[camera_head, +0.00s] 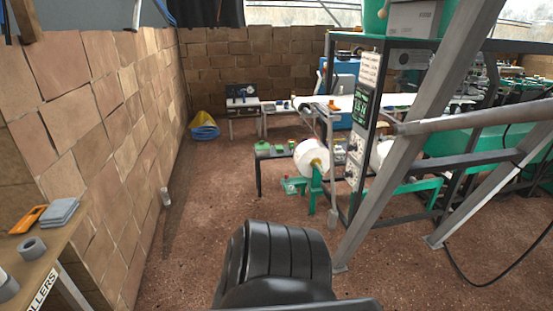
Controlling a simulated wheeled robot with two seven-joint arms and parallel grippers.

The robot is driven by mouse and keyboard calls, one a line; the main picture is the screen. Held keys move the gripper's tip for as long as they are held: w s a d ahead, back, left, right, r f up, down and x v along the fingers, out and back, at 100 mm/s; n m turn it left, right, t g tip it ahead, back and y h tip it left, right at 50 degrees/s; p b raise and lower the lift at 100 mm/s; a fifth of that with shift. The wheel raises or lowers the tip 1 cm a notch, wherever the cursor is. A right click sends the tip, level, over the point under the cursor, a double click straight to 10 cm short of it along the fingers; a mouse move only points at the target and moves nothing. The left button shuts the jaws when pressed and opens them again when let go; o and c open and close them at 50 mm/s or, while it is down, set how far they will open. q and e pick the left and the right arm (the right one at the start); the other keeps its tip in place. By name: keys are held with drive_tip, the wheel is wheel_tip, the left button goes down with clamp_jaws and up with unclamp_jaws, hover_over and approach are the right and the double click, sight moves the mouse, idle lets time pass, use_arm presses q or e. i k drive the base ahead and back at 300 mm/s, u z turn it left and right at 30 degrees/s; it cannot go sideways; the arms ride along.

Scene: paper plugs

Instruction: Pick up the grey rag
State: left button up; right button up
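The grey rag (59,214) lies folded in a flat stack on the wooden table (52,240) at the left edge of the head view. An orange tool or holder lies close beside it on the left. Neither of my grippers shows in this view. A black ribbed part of my own body fills the bottom middle, well to the right of the rag and apart from it.
Grey rings (32,248) lie at the table's near side. A long stone-block wall (110,130) runs along the left. A green and grey machine frame (385,170) stands at the right. The brown floor (205,215) between is mostly clear, with a small bottle by the wall.

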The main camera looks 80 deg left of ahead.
sight(58, 213)
drive_tip(key=u, duration=0.05)
drive_tip(key=k, duration=0.15)
drive_tip(key=u, duration=4.2)
